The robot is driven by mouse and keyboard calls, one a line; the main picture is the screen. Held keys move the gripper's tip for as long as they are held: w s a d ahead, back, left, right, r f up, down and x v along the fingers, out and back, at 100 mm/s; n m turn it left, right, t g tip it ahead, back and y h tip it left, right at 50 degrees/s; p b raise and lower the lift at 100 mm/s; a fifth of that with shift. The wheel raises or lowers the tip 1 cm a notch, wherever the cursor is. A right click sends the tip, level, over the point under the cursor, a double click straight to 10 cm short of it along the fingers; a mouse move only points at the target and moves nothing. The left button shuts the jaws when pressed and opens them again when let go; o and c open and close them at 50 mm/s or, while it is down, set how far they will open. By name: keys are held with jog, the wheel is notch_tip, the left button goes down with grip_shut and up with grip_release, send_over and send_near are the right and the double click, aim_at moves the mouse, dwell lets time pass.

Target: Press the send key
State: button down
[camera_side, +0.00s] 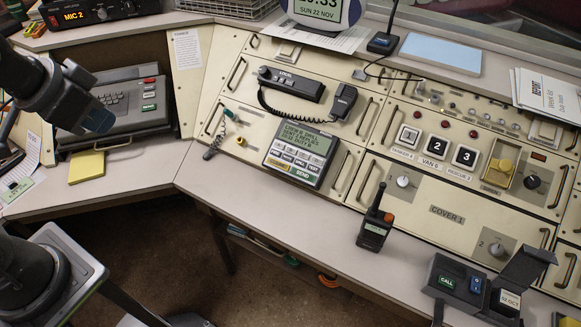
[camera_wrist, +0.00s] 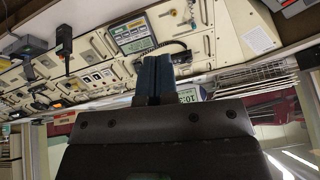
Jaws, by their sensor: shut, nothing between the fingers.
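The terminal is set in the cream console and also shows in the wrist view (camera_wrist: 132,34), where the send key is too small to make out. My gripper (camera_wrist: 155,62) has blue fingers, shut and empty, at the middle of the wrist view. They appear just below the terminal there and stand well apart from the console.
A radio (camera_side: 291,84) with coiled cord and microphone sits behind the terminal. A walkie-talkie (camera_side: 375,231) stands on the front ledge. Numbered keys (camera_side: 437,148) and metal handles are at right. A hinged box with a CALL key (camera_side: 447,282) is front right. The ledge before the terminal is clear.

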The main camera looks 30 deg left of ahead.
aim_at(302, 174)
jog(key=w+d+f+m, duration=0.2)
jog(key=w+d+m, duration=0.15)
jog(key=w, duration=0.35)
jog(key=w+d+f+m, duration=0.3)
jog(key=w+m, duration=0.2)
jog(key=w, duration=0.1)
jog(key=w+d+f+m, duration=0.3)
jog(key=d+f+m, duration=0.1)
jog(key=d+f, duration=0.2)
jog(key=w+d+f+m+t, duration=0.1)
jog(key=w+d+f+m, duration=0.3)
jog(key=d+f, duration=0.2)
jog(key=shift+w+d+f, duration=0.15)
jog(key=shift+d+f, duration=0.05)
jog(key=shift+d, duration=0.3)
jog(key=x, duration=1.4)
jog(key=shift+d, duration=0.2)
